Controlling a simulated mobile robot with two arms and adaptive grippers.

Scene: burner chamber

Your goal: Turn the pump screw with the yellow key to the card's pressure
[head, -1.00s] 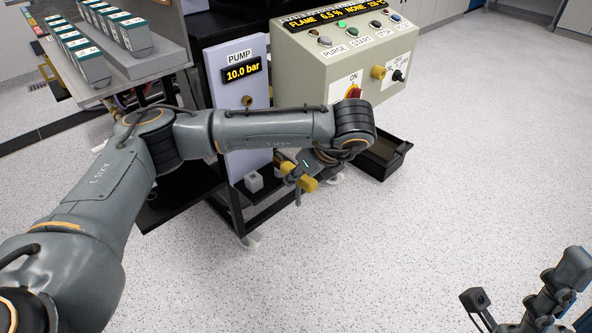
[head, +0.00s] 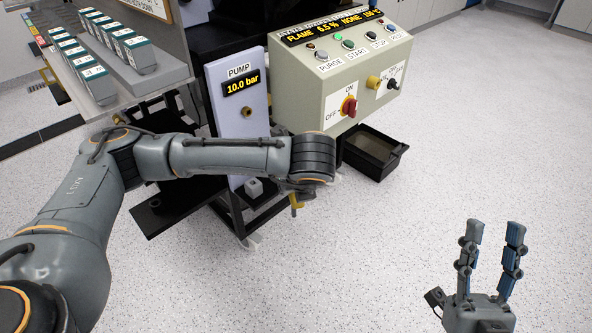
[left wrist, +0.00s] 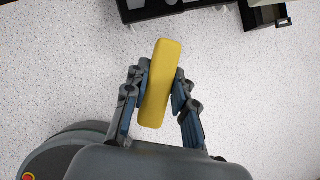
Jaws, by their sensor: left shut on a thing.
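My left gripper (left wrist: 159,78) is shut on the yellow key (left wrist: 161,58) in the left wrist view; its thick yellow handle lies between the fingers. In the head view my left arm hides most of that gripper, and a bit of the yellow key (head: 296,206) shows below the wrist. The pump panel (head: 228,119) is pale and upright, with a display (head: 241,84) reading 10.0 bar. My right gripper (head: 490,236) is open and empty, fingers up, at lower right.
A beige control box (head: 300,92) with a red knob (head: 349,106) and buttons stands right of the pump. A black bin (head: 397,150) lies on the floor below it. A shelf at left holds several teal-topped boxes (head: 85,66). A partly cut-off white card (head: 155,6) is illegible. Floor at right is clear.

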